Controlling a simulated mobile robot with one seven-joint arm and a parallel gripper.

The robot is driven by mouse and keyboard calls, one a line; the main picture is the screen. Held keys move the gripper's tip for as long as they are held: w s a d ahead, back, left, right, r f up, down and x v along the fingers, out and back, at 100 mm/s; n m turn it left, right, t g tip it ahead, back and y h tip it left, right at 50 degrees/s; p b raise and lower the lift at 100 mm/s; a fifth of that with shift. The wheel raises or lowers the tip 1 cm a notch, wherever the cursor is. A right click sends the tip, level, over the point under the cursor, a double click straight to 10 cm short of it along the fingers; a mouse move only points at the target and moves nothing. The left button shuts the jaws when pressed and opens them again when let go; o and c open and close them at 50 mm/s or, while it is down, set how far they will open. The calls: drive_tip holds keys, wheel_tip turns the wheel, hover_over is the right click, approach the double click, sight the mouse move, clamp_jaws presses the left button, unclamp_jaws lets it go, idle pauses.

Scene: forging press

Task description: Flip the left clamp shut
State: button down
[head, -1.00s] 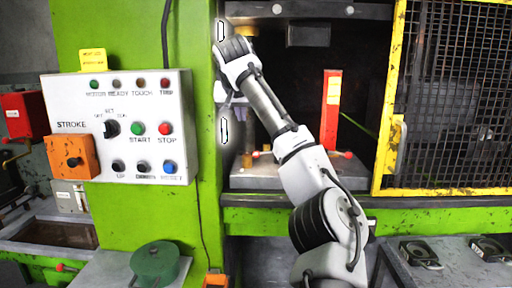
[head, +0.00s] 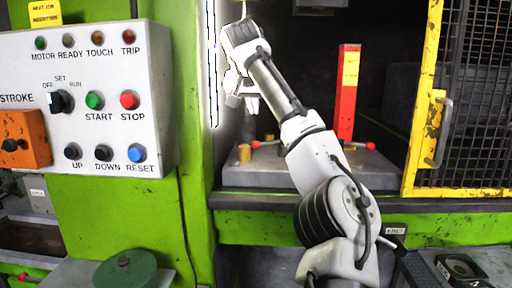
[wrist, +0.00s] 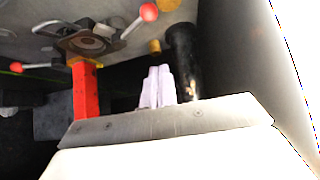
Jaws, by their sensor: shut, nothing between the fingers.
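The left clamp's red knob (head: 255,144) shows just above the press bed (head: 290,178) in the head view. In the wrist view its pale lever ends in the red knob (wrist: 148,11), beside the dark round-holed die (wrist: 90,40). I cannot tell how far its lever is tilted. My gripper (head: 246,103) is above the bed's left side, higher in the picture than the knob. Its pale fingers (wrist: 157,86) are shut and empty, apart from the clamp in the wrist view. The right clamp's red knob (head: 370,146) is across the bed; it also shows in the wrist view (wrist: 17,67).
A red post (head: 347,95) stands at the bed's back right. Brass cylinders (head: 244,153) stand on the left, near a dark column (wrist: 183,60). The green press frame and control panel (head: 90,95) flank the opening left; a yellow mesh guard (head: 425,100) is right.

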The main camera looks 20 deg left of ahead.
drive_tip(key=p+x, duration=0.3)
drive_tip(key=x, duration=0.7)
drive_tip(key=shift+f, duration=0.4)
drive_tip(key=shift+s+d+f, duration=0.15)
drive_tip(key=shift+s, duration=0.7)
drive_tip(key=shift+s+d+f, duration=0.15)
drive_tip(key=shift+s+d, duration=0.05)
drive_tip(key=shift+s, duration=0.7)
drive_tip(key=shift+s+d, duration=0.1)
